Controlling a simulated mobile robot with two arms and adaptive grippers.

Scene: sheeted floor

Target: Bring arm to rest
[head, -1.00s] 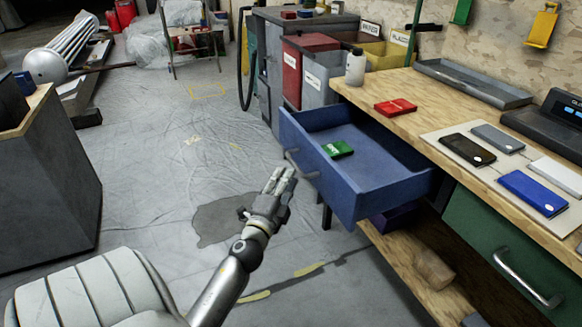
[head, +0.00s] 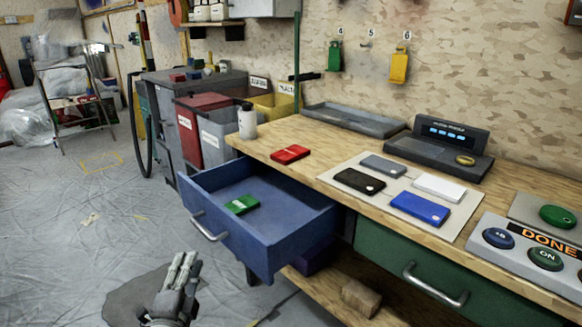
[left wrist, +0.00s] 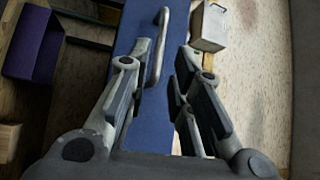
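My left gripper (head: 184,262) is at the bottom of the head view, just below and left of the open blue drawer (head: 295,232). Its two fingers stand apart with nothing between them in the left wrist view (left wrist: 165,62). Past the fingertips, the wrist view shows the blue drawer front (left wrist: 120,65) and its metal handle (left wrist: 157,48). The gripper is apart from the handle (head: 210,228) in the head view. A green box (head: 242,204) lies inside the drawer. My right gripper is not in view.
A shut green drawer (head: 400,265) is beside the blue one. The sheeted floor (head: 60,230) to the left is open.

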